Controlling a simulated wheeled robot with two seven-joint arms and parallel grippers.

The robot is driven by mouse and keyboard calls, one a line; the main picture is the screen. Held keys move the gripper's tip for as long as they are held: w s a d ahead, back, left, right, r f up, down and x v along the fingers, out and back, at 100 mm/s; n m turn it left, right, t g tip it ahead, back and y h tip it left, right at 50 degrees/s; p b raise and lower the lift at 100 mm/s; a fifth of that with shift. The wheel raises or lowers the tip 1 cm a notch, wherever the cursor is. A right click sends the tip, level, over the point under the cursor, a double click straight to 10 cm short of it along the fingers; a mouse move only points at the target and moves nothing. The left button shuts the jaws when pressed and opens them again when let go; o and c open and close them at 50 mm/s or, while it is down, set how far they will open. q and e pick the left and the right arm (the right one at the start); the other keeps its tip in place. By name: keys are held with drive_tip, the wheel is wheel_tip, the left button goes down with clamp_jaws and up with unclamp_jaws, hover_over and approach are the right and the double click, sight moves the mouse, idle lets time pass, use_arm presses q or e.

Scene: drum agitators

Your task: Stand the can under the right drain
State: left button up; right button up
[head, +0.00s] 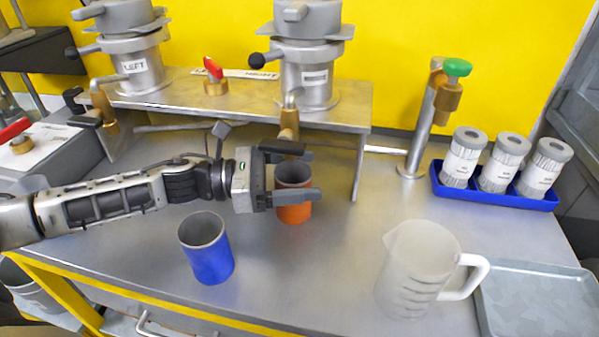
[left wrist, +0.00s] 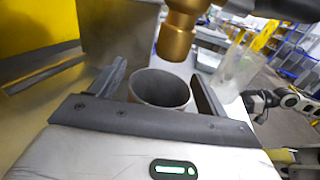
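An orange can (head: 294,212) stands upright on the bench, just below the brass outlet (head: 289,122) of the right drum unit. In the left wrist view the can's open grey mouth (left wrist: 161,88) is close under the brass outlet (left wrist: 179,32). My left gripper (head: 296,172) reaches in from the left with one finger on each side of the can. In the left wrist view small gaps show between the fingers and the can, so the gripper looks open around it. At the right of that view, a small dark arm end (left wrist: 262,104) may be my right gripper; its fingers are unclear.
A blue can (head: 207,250) stands in front of my left arm. A clear pitcher (head: 415,265) and a grey tray (head: 540,305) are at the front right. A blue rack (head: 495,197) holds three labelled canisters. A green-knobbed tap (head: 447,85) stands behind. The metal shelf (head: 235,106) overhangs close by.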

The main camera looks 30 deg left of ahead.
use_arm(q)
drive_tip(key=shift+r, duration=0.25)
drive_tip(key=shift+s+a+f, duration=0.1)
drive_tip(key=shift+a+f, duration=0.1)
drive_tip(key=p+v, duration=0.2)
drive_tip(key=v, duration=0.8)
drive_tip(key=shift+s+a+r+p, duration=0.1)
drive_tip(key=shift+a+r+p, duration=0.05)
drive_tip(key=shift+a+p, duration=0.2)
drive_tip(key=shift+s+a, duration=0.25)
drive_tip(key=shift+a, duration=0.1)
use_arm(e)
drive_tip(key=shift+r, duration=0.35)
